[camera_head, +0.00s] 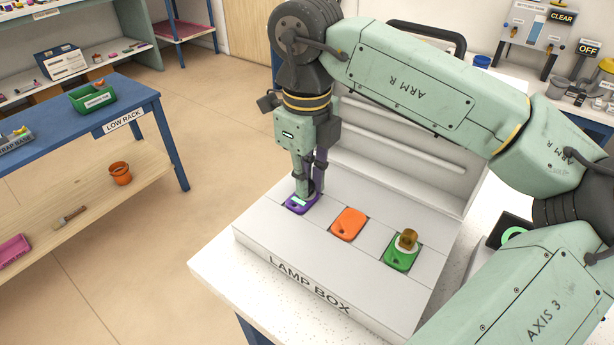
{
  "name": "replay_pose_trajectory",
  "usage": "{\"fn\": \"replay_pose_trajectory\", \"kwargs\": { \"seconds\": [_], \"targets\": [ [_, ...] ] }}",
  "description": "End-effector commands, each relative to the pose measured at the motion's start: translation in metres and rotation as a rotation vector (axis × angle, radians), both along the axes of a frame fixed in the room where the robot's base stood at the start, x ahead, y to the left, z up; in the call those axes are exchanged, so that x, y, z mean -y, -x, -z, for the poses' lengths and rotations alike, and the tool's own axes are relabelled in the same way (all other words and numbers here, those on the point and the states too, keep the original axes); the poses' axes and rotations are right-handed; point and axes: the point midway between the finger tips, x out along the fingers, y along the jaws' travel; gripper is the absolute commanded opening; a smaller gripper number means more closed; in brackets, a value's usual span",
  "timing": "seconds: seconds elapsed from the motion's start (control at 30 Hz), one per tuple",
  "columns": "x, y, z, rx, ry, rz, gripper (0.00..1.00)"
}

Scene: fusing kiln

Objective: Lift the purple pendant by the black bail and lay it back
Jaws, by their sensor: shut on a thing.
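The purple pendant (290,209) lies at the left end of a row of flat pieces on the white lamp box (335,283). My gripper (305,192) points straight down over it, shut at the pendant's upper face where the bail sits. The fingers hide most of the pendant and the black bail, so I cannot make out the bail itself. A small pale patch shows on the pendant by the fingertips. The pendant looks flat, and I cannot tell whether there is a gap under it.
An orange pendant (348,224) lies just right of the purple one. A green pendant (392,263) further right carries an amber piece (407,239) on a pale disc. The box's raised ribbed back (410,150) stands behind the row. The box top in front is clear.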

Motion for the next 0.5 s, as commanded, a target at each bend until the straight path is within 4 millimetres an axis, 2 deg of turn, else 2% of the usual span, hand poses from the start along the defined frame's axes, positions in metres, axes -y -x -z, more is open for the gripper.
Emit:
{"fn": "replay_pose_trajectory", "kwargs": {
  "seconds": [0.27, 0.3, 0.5],
  "targets": [
    [0.0001, 0.0006, 0.0014, -0.003, 0.001, -0.001, 0.0],
    [0.0001, 0.0006, 0.0015, -0.003, 0.001, -0.001, 0.14],
    [0.0001, 0.0005, 0.0017, -0.003, 0.001, -0.001, 0.27]
  ]
}}
